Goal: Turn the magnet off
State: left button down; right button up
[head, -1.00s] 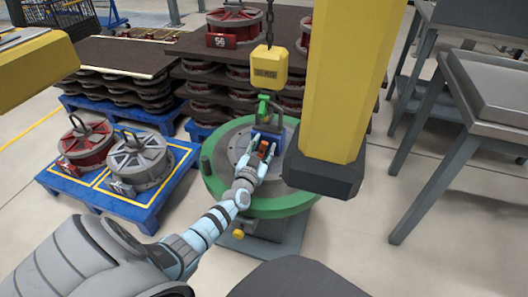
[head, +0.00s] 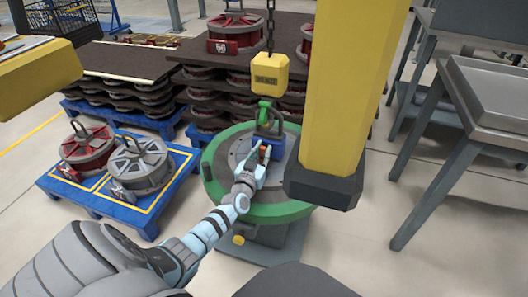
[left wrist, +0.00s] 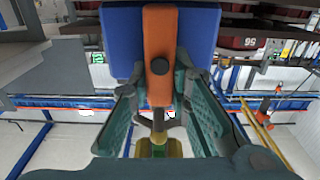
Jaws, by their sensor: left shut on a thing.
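The lifting magnet is a blue block (head: 275,146) that sits on the grey disc in the green ring (head: 222,199), under the yellow hook block (head: 269,73). A green hook (head: 264,108) reaches down to the magnet's shackle. An orange lever (left wrist: 160,45) stands out from the blue body (left wrist: 205,30) in the left wrist view. My left gripper (head: 262,156) is at the front of the magnet. Its fingers (left wrist: 160,85) close in from both sides of the lever, shut on it. The gripper partly hides the lever in the head view. My right gripper does not show.
A thick yellow post (head: 345,90) with a dark foot stands close right of the magnet. A blue pallet (head: 150,222) with a red and a grey wheel-like part lies to the left. Stacked parts (head: 240,88) stand behind. Grey metal tables (head: 440,180) are at right.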

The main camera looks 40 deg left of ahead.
pick_arm(q)
jog(key=c, duration=1.5)
grip_release()
jog(key=v, duration=1.2)
